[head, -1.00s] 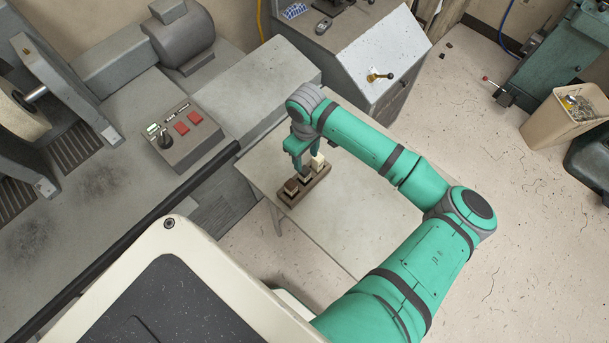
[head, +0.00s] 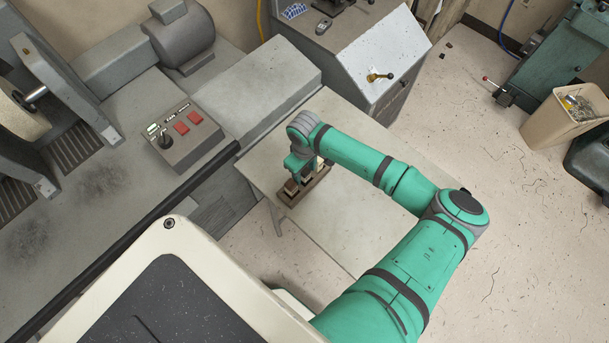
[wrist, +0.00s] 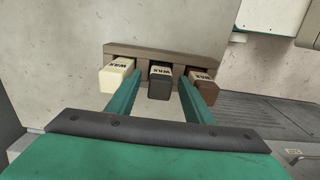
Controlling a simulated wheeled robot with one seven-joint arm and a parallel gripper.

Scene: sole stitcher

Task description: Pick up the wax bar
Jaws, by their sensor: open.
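Three wax bars stand in a brown holder (wrist: 205,57) on the small table. In the wrist view they are a cream bar (wrist: 115,76) at left, a black bar (wrist: 160,82) in the middle and a brown bar (wrist: 203,80) at right, each lettered WAX. My gripper (wrist: 158,86) is open, its two green fingers on either side of the black bar, one in each gap to the neighbouring bars. I cannot tell whether the fingers touch any bar. In the head view my gripper (head: 305,175) is low over the holder (head: 290,200) and hides much of the bars.
The pale table (head: 340,225) has free room in front and to the right of the holder. A grey machine with a control box (head: 182,135) stands to the left. A grey cabinet (head: 365,65) stands behind the table.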

